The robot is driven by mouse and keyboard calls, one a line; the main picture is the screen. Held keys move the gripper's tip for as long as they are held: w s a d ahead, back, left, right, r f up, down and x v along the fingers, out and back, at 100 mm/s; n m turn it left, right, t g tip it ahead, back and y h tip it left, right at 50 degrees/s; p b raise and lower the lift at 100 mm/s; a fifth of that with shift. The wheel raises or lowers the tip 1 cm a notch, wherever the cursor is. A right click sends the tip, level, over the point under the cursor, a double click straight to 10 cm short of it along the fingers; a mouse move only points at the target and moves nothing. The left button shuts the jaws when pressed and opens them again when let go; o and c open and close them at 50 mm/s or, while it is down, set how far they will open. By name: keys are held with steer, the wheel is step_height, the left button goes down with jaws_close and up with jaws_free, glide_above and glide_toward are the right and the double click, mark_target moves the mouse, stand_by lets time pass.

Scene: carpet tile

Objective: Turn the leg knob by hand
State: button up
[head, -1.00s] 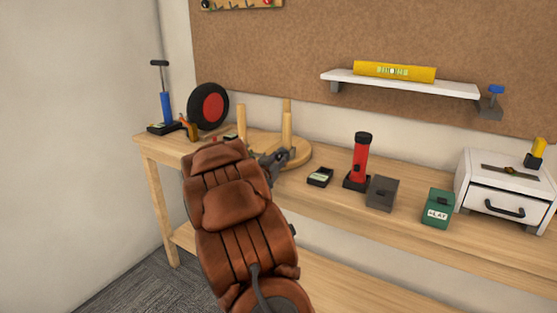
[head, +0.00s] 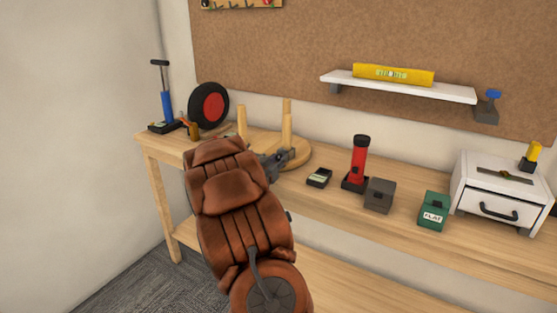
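A round wooden piece (head: 298,158) with upright legs lies on the workbench, like an upturned stool. One leg (head: 287,124) stands at its right back and another leg (head: 242,121) at its left. My gripper (head: 282,160) is at the front of the round piece, in front of the right leg. My brown padded arm hides part of the round piece and most of the gripper. Only dark grey gripper parts show, so its opening and any contact are unclear. I cannot make out a separate knob.
The workbench (head: 330,200) also bears a black-and-red wheel (head: 209,106), a blue pump (head: 166,106), a small dark device (head: 319,178), a red flashlight (head: 358,160), a grey box (head: 379,196), a green box (head: 433,210) and a white drawer unit (head: 480,205). A shelf (head: 455,92) hangs above.

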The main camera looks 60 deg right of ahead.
steer(key=o, duration=0.4)
steer(key=a, duration=0.4)
steer(key=s+a, duration=0.1)
steer(key=a, duration=0.3)
steer(key=s+a, duration=0.1)
steer(key=a, duration=0.3)
steer(key=shift+r, duration=0.1)
steer(key=shift+c, duration=0.2)
